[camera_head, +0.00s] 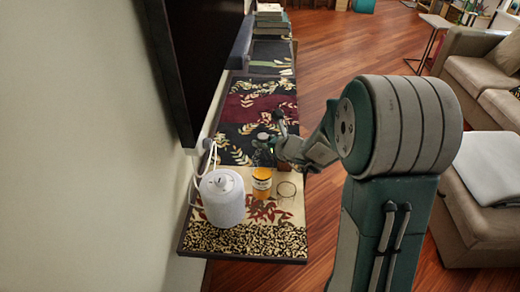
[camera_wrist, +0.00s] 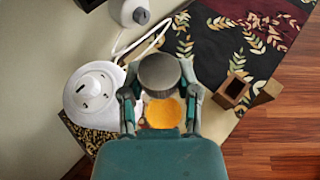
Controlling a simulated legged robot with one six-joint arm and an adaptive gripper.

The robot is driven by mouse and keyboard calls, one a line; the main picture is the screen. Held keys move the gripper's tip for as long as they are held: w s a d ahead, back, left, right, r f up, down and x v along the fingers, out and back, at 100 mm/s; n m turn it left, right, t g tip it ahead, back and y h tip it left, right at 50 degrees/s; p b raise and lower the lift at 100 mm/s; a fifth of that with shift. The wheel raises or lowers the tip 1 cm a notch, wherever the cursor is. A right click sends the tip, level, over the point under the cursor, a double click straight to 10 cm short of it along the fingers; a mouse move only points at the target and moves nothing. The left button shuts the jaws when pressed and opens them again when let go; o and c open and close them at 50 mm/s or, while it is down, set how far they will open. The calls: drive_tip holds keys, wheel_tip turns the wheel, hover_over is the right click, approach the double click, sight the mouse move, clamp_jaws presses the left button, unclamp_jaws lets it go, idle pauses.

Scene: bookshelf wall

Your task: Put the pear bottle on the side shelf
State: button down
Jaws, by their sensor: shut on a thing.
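The pear bottle (camera_head: 261,183) has an orange body with a pale label. It appears upright near the front end of the long, low shelf (camera_head: 246,239), just right of a white kettle. In the wrist view, its grey round cap (camera_wrist: 160,72) and orange part (camera_wrist: 163,113) show between the fingers. My gripper (camera_head: 266,156) reaches in from the right and is shut on the bottle, with one finger on each side in the wrist view (camera_wrist: 160,104). I cannot tell whether the bottle's base touches the shelf. The gripper hides part of the bottle.
A small open brown box (camera_wrist: 235,88) lies beyond. A dark screen (camera_head: 204,60) overhangs the shelf's left. Books (camera_head: 270,20) are stacked at the far end. A sofa (camera_head: 478,72) stands right.

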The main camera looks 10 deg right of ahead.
sight(255, 152)
drive_tip(key=shift+w+a+f, duration=0.1)
drive_tip(key=shift+w+f, duration=0.15)
drive_tip(key=a+f, duration=0.2)
drive_tip(key=f, duration=0.1)
drive_tip(key=shift+w+f, duration=0.1)
drive_tip(key=shift+f, duration=0.05)
drive_tip(key=shift+d, duration=0.5)
drive_tip(key=shift+c, duration=1.7)
unclamp_jaws()
drive_tip(key=shift+d+f, duration=0.1)
drive_tip(key=shift+d, duration=0.05)
drive_tip(key=shift+a, duration=0.5)
drive_tip(key=v, duration=1.1)
drive_tip(key=s+a+r+n+g+y, duration=0.1)
drive_tip(key=s+a+r+n+g, duration=0.3)
drive_tip(key=s+n, duration=0.4)
drive_tip(key=s+a+r+n+g, duration=0.3)
drive_tip(key=s+a+n, duration=0.3)
drive_tip(key=n, duration=0.4)
drive_tip(key=s+d+r+n+h, duration=0.4)
drive_tip(key=s+n, duration=0.4)
drive_tip(key=n, duration=0.4)
drive_tip(key=d+h, duration=0.1)
drive_tip(key=h, duration=0.1)
drive_tip(key=shift+s+h, duration=0.25)
drive_tip(key=shift+h, duration=0.15)
drive_tip(key=shift+s+d+r+n, duration=0.1)
drive_tip(key=shift+d+r+n, duration=0.1)
drive_tip(key=shift+n, duration=0.1)
drive_tip(key=shift+c, duration=1.3)
